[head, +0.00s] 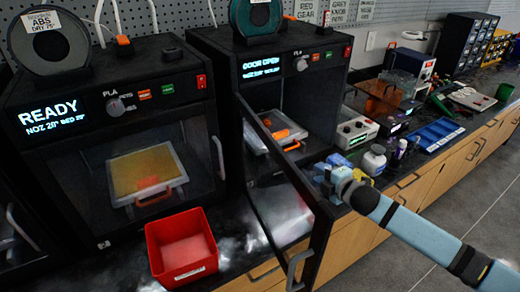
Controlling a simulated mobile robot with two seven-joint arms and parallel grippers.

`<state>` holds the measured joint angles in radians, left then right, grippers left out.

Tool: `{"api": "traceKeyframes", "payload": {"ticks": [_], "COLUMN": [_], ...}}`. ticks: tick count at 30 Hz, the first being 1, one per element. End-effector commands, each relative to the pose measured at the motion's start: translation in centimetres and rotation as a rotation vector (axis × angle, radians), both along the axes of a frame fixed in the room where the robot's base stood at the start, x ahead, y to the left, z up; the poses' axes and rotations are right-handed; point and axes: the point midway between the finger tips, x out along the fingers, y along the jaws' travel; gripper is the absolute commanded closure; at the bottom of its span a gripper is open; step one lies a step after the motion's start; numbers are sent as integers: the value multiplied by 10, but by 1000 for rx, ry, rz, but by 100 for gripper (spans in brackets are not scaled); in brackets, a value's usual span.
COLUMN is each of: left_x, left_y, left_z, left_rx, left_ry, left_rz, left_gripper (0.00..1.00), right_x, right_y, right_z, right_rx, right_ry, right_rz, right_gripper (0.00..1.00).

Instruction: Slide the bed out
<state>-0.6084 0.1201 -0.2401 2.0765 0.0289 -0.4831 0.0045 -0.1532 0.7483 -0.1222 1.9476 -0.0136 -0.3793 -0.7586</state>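The right printer (222,75) has its door (318,235) swung open toward me, and its display reads "DOOR OPEN". Its bed (259,143) is inside the chamber, a pale plate with an orange piece (284,137) on it and an orange front handle (292,147). The left printer (25,150) reads "READY"; its bed (128,172), with a yellow surface, sits behind a closed door. My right gripper (326,174) is right of the open door, over the counter, apart from the bed. Whether its fingers are open is too small to tell. My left gripper is not in view.
A red bin (181,249) stands on the counter before the left printer. Right of my gripper are a white jar (374,160), a grey control box (356,133) and a blue tray (434,134). The open door stands between my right gripper and the chamber.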

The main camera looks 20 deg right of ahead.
Motion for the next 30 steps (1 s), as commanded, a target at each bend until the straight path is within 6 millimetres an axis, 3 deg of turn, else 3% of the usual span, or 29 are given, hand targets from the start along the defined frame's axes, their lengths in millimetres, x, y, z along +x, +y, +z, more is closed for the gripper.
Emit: {"api": "traceKeyframes", "payload": {"ticks": [4,11,24,30], "left_x": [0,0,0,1], "left_y": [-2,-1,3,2], "left_z": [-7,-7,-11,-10], "left_rx": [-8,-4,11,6], "left_ry": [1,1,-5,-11], "left_rz": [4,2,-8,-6], "left_gripper": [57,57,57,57], "right_x": [9,28,110,135], "right_y": [-10,-10,-3,-1], "right_z": [7,6,-12,-19], "right_rx": [-63,-69,-66,-67], "right_ry": [-25,-30,-30,-28], "right_rz": [7,6,6,7], "right_gripper": [65,65,65,65]}}
